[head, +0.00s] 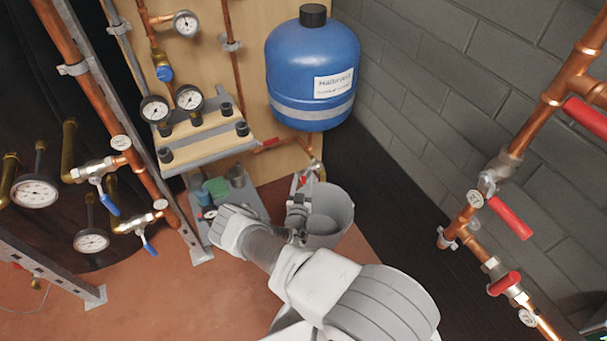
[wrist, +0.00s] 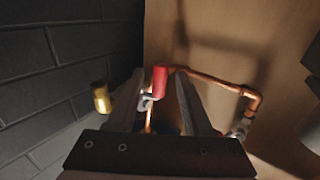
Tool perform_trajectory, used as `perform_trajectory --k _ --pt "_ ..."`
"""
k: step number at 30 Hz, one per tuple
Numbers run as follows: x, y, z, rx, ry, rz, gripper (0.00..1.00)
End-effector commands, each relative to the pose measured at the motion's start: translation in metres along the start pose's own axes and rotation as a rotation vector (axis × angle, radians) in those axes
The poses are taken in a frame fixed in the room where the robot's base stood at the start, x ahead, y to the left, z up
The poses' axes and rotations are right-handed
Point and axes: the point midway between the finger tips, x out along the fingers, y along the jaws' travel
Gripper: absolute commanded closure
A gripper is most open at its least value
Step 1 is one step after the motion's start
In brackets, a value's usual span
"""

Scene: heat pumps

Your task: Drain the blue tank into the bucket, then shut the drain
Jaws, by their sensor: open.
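The blue tank (head: 312,75) hangs on the wooden panel, with a white label and a grey band. The grey bucket (head: 340,212) stands on the floor below it, partly hidden by my arm. A red-handled drain valve (head: 304,178) sits on the pipework under the tank. My gripper (head: 299,195) is at that valve, above the bucket's left side. In the wrist view the red handle (wrist: 160,79) shows between the two open fingers (wrist: 158,88). I cannot tell whether either finger touches it. The valve's outlet and the bucket's contents are not clear.
A brass fitting (wrist: 101,97) is left of the fingers, and a copper pipe (wrist: 215,80) runs to the right. A shelf with gauges (head: 200,130) and a tray with small containers (head: 226,190) are left of the bucket. Red-handled pipes (head: 510,218) stand at right.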

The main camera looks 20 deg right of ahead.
Motion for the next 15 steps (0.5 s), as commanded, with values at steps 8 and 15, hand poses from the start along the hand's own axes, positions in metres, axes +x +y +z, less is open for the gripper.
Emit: perform_trajectory --k 8,15 --pt "-0.0004 0.0013 0.0002 0.000 -0.001 0.000 0.49" --pt "-0.0004 0.0013 0.0002 0.000 -0.001 0.000 0.58"
